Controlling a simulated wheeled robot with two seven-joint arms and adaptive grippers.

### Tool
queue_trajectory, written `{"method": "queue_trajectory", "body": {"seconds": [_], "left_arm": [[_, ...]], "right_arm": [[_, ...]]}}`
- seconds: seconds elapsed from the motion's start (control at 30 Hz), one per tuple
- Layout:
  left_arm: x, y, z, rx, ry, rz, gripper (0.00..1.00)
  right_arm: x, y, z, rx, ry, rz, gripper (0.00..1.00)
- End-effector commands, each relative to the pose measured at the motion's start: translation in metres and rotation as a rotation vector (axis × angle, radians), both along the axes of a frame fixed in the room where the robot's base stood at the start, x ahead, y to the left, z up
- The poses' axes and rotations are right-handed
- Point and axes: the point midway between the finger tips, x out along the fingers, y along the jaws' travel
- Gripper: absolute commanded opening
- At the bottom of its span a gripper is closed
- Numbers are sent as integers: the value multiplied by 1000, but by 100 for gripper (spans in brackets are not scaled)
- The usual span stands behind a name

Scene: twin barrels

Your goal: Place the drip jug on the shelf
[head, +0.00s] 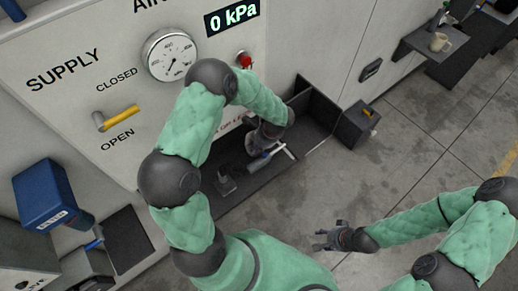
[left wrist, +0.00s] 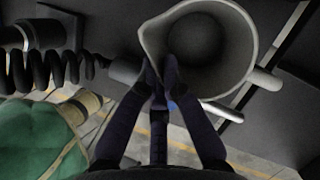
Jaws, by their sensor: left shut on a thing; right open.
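The pale grey drip jug (left wrist: 236,47) shows from above in the left wrist view, with a dark inside. My left gripper (left wrist: 161,78) is shut at its lower left side; the exact part gripped is unclear. In the head view the left gripper (head: 262,140) is low beside the cabinet, over the dark tray, and the jug is mostly hidden there. A dark shelf (head: 412,40) on the wall at the upper right bears a beige mug (head: 440,42). My right gripper (head: 330,238) is open and empty over the floor.
The supply panel (head: 75,50) has a gauge (head: 171,55), a yellow lever (head: 120,117) and a red knob (head: 243,59). The dark tray (head: 232,203) has raised walls. A dark box (head: 357,123) stands right of it. A blue bin (head: 45,195) is at left. Floor at right is clear.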

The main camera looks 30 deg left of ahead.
Motion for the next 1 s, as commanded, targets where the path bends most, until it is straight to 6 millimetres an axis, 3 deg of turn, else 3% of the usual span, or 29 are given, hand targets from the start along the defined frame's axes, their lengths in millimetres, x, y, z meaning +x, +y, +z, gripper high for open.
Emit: {"method": "queue_trajectory", "body": {"seconds": [0.33, 0.4, 0.43, 0.83, 1.0], "left_arm": [[0, 0, -2, -1, -1, 0, 0], [0, 0, -2, -1, -1, 0, 24], [0, 0, -2, -1, -1, 0, 31], [0, 0, 1, -1, -1, 0, 31], [4, -8, 20, 0, -4, -2, 31]], "right_arm": [[0, 0, -2, 0, 1, 0, 46], [0, 0, -1, 0, 1, 0, 46], [0, 0, -1, 0, 1, 0, 46], [0, 0, 2, 0, 0, 0, 46], [0, 0, 2, 0, 0, 0, 46]]}}
